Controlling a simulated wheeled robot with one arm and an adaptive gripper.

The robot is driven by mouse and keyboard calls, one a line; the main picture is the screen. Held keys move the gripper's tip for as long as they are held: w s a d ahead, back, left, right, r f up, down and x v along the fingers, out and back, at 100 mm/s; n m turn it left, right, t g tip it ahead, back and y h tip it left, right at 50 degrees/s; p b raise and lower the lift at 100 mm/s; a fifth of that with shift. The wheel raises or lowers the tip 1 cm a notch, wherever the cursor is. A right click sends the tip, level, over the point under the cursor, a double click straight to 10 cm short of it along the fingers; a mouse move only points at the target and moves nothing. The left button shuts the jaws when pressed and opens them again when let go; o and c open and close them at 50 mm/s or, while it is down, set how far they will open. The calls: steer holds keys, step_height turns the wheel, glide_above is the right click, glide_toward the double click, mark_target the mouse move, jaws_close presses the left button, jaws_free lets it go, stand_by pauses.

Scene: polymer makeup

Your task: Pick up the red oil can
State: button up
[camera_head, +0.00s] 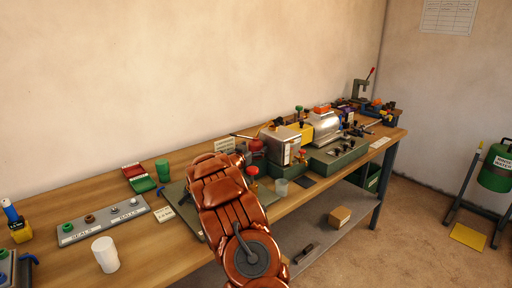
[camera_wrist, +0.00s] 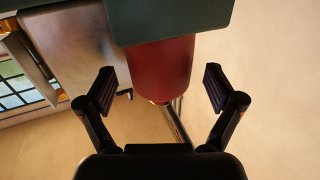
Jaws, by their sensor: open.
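In the wrist view, a red rounded body (camera_wrist: 160,68) sits between the two fingers of my gripper (camera_wrist: 158,86), with a visible gap on each side. It looks like the red oil can, but I see only part of it. A dark green flat-edged piece (camera_wrist: 170,20) covers its upper part. My gripper is open, with nothing held. In the head view my gripper is hidden behind my copper-red arm. A dark red thing (camera_head: 257,146) shows just beyond the arm on the bench; I cannot tell whether it is the same body.
The wooden bench (camera_head: 138,235) runs along the wall. A white cup (camera_head: 105,254), a grey parts tray (camera_head: 102,221) and green and red boxes are at the left.

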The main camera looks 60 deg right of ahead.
steer(key=shift+w+d, duration=0.1)
steer(key=shift+d, duration=0.6)
steer(key=shift+c, duration=0.3)
steer(key=c, duration=1.4)
steer(key=shift+r, duration=0.15)
